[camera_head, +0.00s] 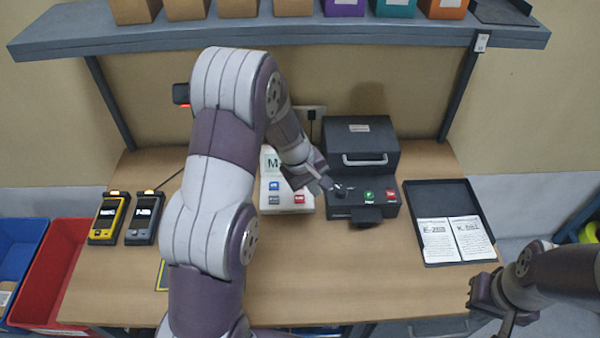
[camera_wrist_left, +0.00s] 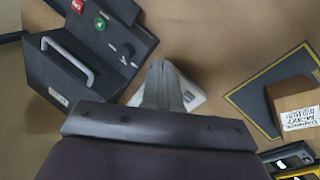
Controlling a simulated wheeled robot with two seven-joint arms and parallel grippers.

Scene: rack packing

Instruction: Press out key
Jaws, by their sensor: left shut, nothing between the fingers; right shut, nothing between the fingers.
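My left gripper (camera_head: 322,187) is shut and empty, over the gap between the two devices. In the left wrist view, the gripper (camera_wrist_left: 163,66) hides most of the white device (camera_wrist_left: 192,92). My right gripper (camera_head: 508,322) is shut and empty at the lower right.
A black tray (camera_head: 430,258) holds two printed cards at the right. Two handheld scanners, one yellow (camera_head: 108,218) and one grey (camera_head: 144,217), lie at the left. A shelf (camera_head: 280,34) with several small boxes spans the back. A small box (camera_wrist_left: 290,100) shows in the wrist view.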

